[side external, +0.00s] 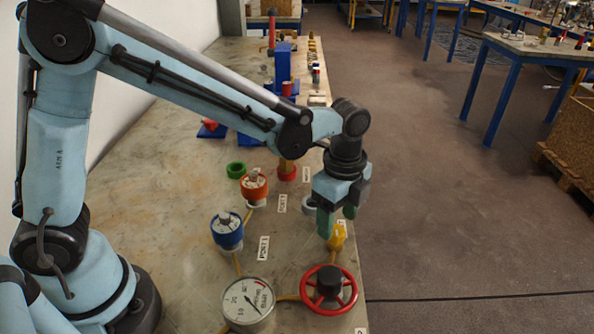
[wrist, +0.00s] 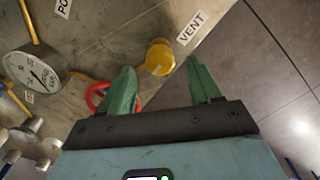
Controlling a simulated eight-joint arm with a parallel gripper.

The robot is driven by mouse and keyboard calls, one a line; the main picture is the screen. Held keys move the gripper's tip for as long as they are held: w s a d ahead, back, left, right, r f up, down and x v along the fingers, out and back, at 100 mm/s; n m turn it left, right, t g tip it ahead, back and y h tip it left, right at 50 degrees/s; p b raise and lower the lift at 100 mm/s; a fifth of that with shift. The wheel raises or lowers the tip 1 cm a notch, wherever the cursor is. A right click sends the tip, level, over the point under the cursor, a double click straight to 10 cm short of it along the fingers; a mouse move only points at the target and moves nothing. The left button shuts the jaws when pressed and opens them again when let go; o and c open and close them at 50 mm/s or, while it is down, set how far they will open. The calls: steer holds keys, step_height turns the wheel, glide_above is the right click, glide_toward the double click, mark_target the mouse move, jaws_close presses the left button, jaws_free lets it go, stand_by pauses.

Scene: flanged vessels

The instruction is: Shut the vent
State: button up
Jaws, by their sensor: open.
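The vent is a yellow knob (side external: 337,236) near the table's right edge, partly hidden by my gripper in the side view. In the wrist view the yellow knob (wrist: 159,58) has a pale mark on its top and stands beside a "VENT" label (wrist: 192,27). My gripper (side external: 338,218) points down just above the knob, with its green fingers apart. In the wrist view the knob shows between and beyond the fingertips of my gripper (wrist: 161,68). Nothing is held. Whether a finger touches the knob cannot be told.
A red handwheel (side external: 329,289) stands close in front of the vent, with a round gauge (side external: 248,303) left of it. Blue (side external: 227,231) and orange (side external: 254,187) capped ports stand farther left. The table edge drops off right of the vent.

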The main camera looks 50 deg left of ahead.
steer(key=shift+f, duration=1.2)
steer(key=shift+c, duration=0.2)
steer(key=c, duration=1)
